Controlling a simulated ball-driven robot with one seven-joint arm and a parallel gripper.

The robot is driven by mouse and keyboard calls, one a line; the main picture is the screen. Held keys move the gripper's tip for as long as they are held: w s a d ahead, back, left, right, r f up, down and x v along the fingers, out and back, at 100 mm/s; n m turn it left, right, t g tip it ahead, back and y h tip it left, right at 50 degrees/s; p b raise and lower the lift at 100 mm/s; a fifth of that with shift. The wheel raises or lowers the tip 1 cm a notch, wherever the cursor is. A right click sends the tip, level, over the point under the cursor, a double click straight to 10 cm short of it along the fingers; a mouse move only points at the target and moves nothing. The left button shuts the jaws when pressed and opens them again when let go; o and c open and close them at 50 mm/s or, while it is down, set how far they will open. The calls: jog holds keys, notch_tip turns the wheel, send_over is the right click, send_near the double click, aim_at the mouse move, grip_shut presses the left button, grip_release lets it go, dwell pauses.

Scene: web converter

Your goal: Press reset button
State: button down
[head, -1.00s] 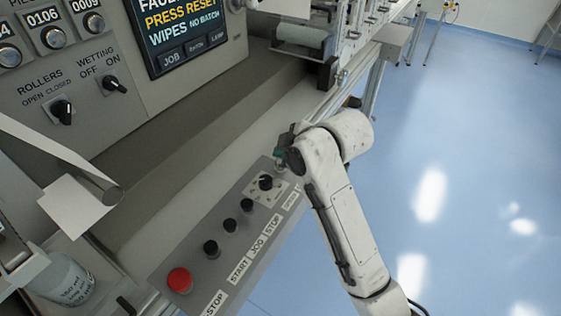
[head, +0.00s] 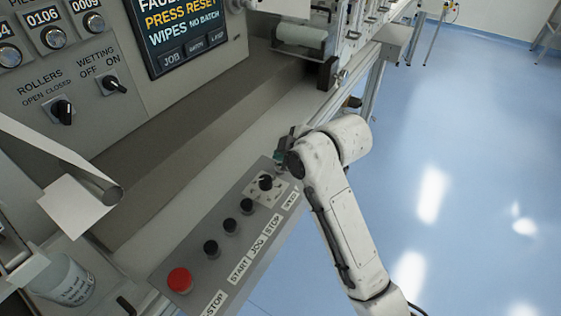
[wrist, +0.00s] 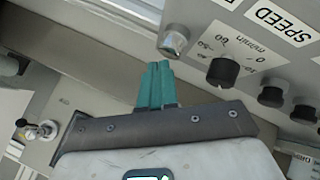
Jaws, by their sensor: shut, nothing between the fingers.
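A grey control panel (head: 205,268) holds a row of controls along the machine's front ledge. A silver, round-topped button (wrist: 173,41) stands beside the speed dial in the wrist view; its label is cut off, so I cannot read whether it says reset. My gripper (wrist: 158,68) has its teal fingers together and empty. The tips are just left of and slightly below that button in the wrist view, apart from it in the picture. In the head view my gripper (head: 279,157) is over the panel's far end and hides what is there.
A black speed knob (wrist: 223,71) sits close to the fingers. Several black buttons (head: 230,226) and a red stop button (head: 180,281) line the panel. The screen (head: 178,30) shows "PRESS RESET". Open blue floor (head: 470,180) lies to the right.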

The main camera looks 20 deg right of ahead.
jog(key=shift+f, duration=0.55)
dwell(0.5)
jog(key=shift+r, duration=0.1)
jog(key=shift+r+p, duration=0.85)
jog(key=shift+r, duration=0.05)
notch_tip(320, 180, up, 5)
jog(key=p, duration=0.5)
jog(key=shift+r, duration=0.1)
dwell(0.8)
